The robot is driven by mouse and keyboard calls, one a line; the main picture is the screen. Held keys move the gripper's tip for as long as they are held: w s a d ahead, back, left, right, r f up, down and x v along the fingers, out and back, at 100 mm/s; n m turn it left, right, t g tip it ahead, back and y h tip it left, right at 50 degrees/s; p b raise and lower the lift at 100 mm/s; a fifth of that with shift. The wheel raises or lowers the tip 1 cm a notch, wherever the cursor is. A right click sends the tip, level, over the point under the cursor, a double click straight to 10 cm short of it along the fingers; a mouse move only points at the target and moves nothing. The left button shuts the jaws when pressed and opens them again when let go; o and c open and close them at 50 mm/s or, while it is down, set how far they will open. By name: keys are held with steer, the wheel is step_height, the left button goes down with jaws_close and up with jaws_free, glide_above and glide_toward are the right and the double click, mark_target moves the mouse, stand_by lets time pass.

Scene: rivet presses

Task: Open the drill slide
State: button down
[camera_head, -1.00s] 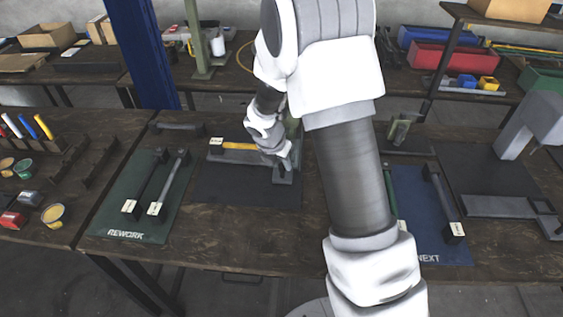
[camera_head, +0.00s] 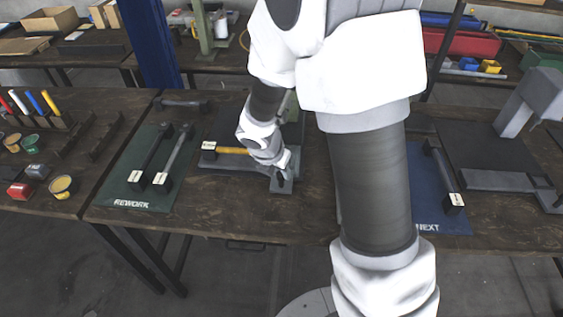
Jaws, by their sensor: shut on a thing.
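The drill slide (camera_head: 287,187) is a small grey plate at the near end of a fixture in the middle of the bench. It reaches out toward the bench's front edge. My gripper (camera_head: 283,174) comes down on it from the upper left and is shut on its upright part. My white wrist hides most of the grip and my forearm covers the area to the right. A yellow bar with a white tag (camera_head: 232,150) lies on the fixture, left of my wrist. The fixture's upright parts behind are mostly hidden.
A green REWORK mat (camera_head: 123,190) with two dark tagged bars lies at the left. A blue NEXT mat (camera_head: 425,205) with a tagged bar lies at the right. A grey press (camera_head: 535,105) stands at the far right. The bench front before the slide is clear.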

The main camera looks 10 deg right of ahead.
steer(key=shift+s+a, duration=0.15)
steer(key=shift+s, duration=0.2)
steer(key=c, duration=0.6)
jaws_free()
steer(key=shift+r, duration=0.1)
steer(key=p+v, duration=0.6)
steer(key=v, duration=1.1)
steer(key=shift+s+a+r, duration=0.1)
